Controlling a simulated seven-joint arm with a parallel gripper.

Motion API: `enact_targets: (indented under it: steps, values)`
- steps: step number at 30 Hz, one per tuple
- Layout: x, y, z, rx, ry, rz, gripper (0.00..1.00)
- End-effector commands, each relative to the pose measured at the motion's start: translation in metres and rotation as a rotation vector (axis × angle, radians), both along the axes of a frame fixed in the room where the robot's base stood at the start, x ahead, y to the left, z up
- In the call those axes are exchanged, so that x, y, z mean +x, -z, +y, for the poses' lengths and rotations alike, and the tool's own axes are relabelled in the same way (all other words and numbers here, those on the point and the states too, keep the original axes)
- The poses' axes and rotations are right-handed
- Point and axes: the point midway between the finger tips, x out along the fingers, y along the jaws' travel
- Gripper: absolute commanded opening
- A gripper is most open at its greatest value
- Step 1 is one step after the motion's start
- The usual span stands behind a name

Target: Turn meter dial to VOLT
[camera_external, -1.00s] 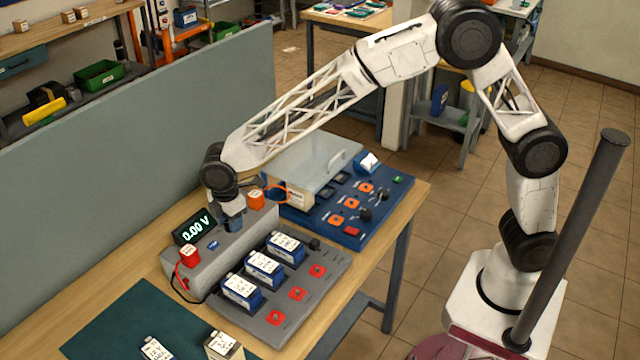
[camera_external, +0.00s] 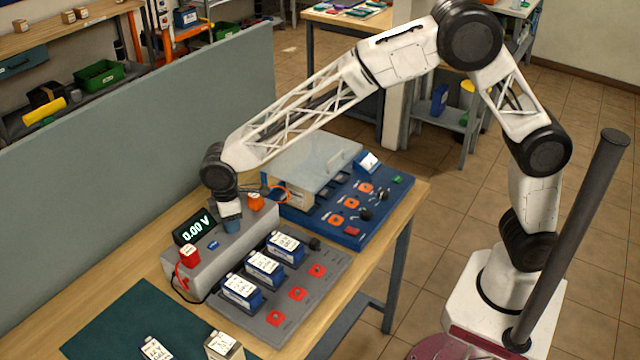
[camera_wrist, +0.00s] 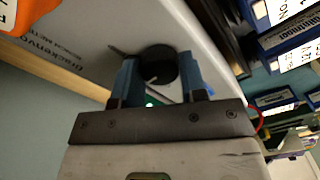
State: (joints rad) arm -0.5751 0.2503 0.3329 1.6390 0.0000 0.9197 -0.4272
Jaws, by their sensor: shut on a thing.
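The meter is a long grey box (camera_external: 208,262) on the bench, with a lit display (camera_external: 194,228) reading 0.00 V. Its dial is a round black knob (camera_wrist: 158,64) in the wrist view, with a small pale mark near its lower edge. My gripper (camera_wrist: 158,76) has its two blue fingers on either side of the knob, shut on it. In the external view my gripper (camera_external: 232,224) points down onto the meter top and hides the dial. I cannot read which position the dial points to.
A red plug (camera_external: 189,254) and an orange plug (camera_external: 255,201) stand on the meter. A grey tray (camera_external: 323,272) with blue batteries lies in front. A blue panel (camera_external: 345,236) is to the right, and a grey partition (camera_external: 110,160) stands behind.

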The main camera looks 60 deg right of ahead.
Motion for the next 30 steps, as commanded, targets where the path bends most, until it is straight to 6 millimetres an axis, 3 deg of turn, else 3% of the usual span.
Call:
enact_targets:
  steps: [4, 5, 6, 19, 30]
  values:
    - [0.0, 0.0, 0.0, 0.001, -0.001, -0.001, 0.15]
    - [0.0, 0.0, 0.0, 0.001, -0.001, -0.001, 0.44]
    - [0.0, 0.0, 0.0, 0.001, -0.001, -0.001, 0.5]
    - [0.0, -0.005, 0.0, 0.001, -0.001, -0.001, 0.5]
    - [0.0, -0.043, 0.0, 0.001, -0.001, -0.002, 0.5]
